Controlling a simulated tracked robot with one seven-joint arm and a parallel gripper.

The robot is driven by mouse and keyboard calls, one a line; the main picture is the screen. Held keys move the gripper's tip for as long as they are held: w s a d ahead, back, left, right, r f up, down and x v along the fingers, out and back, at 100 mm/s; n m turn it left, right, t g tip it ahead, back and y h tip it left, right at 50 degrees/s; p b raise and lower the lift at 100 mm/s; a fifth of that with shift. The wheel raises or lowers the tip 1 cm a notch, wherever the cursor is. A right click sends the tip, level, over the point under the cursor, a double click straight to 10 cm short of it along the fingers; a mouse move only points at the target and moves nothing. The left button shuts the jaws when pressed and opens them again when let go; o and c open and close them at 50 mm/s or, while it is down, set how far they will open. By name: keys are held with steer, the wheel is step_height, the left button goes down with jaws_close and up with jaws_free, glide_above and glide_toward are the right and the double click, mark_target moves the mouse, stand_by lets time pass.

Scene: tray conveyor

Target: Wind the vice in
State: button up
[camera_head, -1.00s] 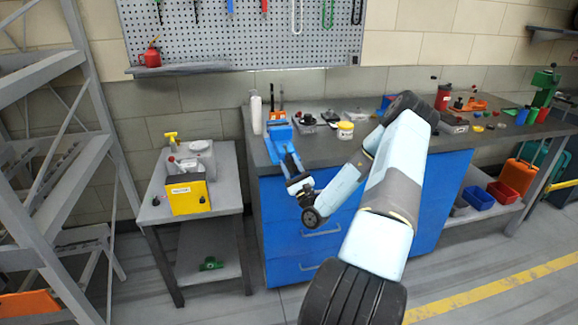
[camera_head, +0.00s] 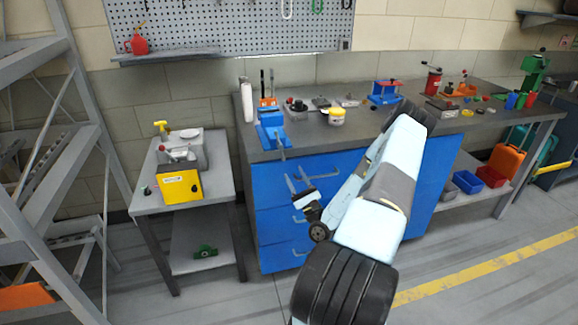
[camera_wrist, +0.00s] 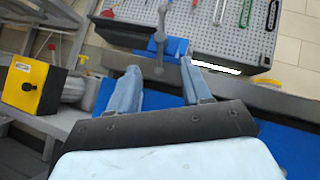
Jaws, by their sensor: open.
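The blue vice (camera_head: 271,132) stands at the left end of the dark bench top, with its screw end and grey handle bar (camera_head: 280,146) facing the front edge. In the wrist view the vice (camera_wrist: 172,47) is ahead, and its handle bar (camera_wrist: 160,36) stands up between the fingertips in the picture. My gripper (camera_head: 297,182) is in front of the blue drawers, below and to the right of the handle. Its two fingers are spread and empty in the wrist view (camera_wrist: 160,72). A gap shows between fingers and handle.
The bench top (camera_head: 320,142) also carries a yellow-white tub (camera_head: 337,117), a white bottle (camera_head: 248,112) and several small parts. A low side table (camera_head: 215,193) with a yellow box (camera_head: 182,187) stands to the left. Drawer handles (camera_head: 300,217) stick out near my gripper.

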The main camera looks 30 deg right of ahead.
steer(key=shift+v, duration=1.45)
steer(key=shift+r, duration=0.1)
steer(key=s+a+r+n+g+y, duration=0.4)
steer(key=a+r+n+g+y, duration=0.2)
steer(key=a+r+n+g, duration=0.55)
steer(key=s+a+r+n+g+y, duration=0.4)
steer(key=a+r+n+g+y, duration=0.4)
steer(key=a+n+g, duration=0.65)
steer(key=s+d+r+n+t+h, duration=0.2)
steer(key=s+r+t+h, duration=0.3)
steer(key=s+r+h, duration=1)
step_height(320, 180, up, 2)
steer(key=shift+s+d+r+n+t+h, duration=0.1)
steer(key=shift+s+d+n+t+h, duration=0.25)
steer(key=shift+d+h, duration=0.5)
steer(key=shift+a, duration=0.1)
